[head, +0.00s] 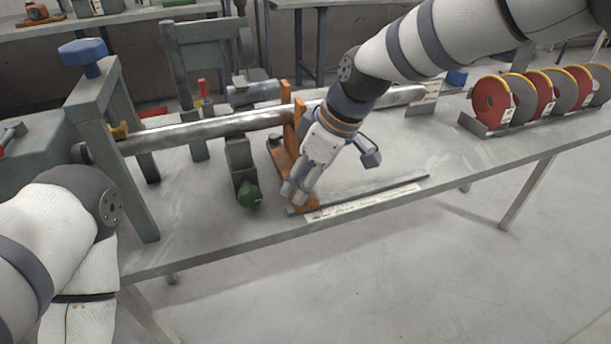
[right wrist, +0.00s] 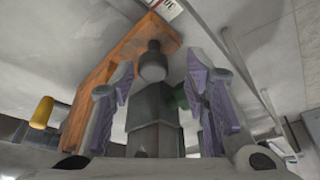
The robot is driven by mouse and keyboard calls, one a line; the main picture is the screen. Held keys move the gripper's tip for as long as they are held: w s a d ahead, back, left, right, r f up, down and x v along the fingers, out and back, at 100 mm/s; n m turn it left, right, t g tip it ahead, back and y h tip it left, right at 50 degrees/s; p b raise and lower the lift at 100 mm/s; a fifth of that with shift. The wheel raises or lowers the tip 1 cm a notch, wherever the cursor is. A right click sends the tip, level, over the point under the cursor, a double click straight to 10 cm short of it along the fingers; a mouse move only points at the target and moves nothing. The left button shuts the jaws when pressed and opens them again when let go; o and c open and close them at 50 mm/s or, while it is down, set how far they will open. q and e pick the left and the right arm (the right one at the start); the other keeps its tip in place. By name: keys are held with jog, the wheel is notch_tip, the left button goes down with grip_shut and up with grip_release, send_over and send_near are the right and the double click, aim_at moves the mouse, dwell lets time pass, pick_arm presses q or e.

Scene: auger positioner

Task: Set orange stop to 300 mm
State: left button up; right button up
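The orange stop (head: 284,160) stands at the middle of the bench, with its foot near the front edge by a dark rail and a white scale strip (head: 365,203). My right gripper (head: 294,192) is at the stop's front end and hides part of it. In the right wrist view the orange stop (right wrist: 95,90) lies left of the fingers. A grey block with a dark round knob (right wrist: 152,62) is between the purple-padded fingers (right wrist: 158,82), with visible gaps on both sides. The scale's marks are too small to read. My left gripper is out of view.
A green knob (head: 249,194) sits just left of my right gripper. A grey frame with a blue knob (head: 83,52) stands at left; a rack of red and grey discs (head: 495,103) stands at right.

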jog(key=shift+d+r, duration=0.1)
jog(key=shift+d+r, duration=0.15)
jog(key=shift+r, duration=0.15)
jog(key=v, duration=1.1)
jog(key=shift+s, duration=0.1)
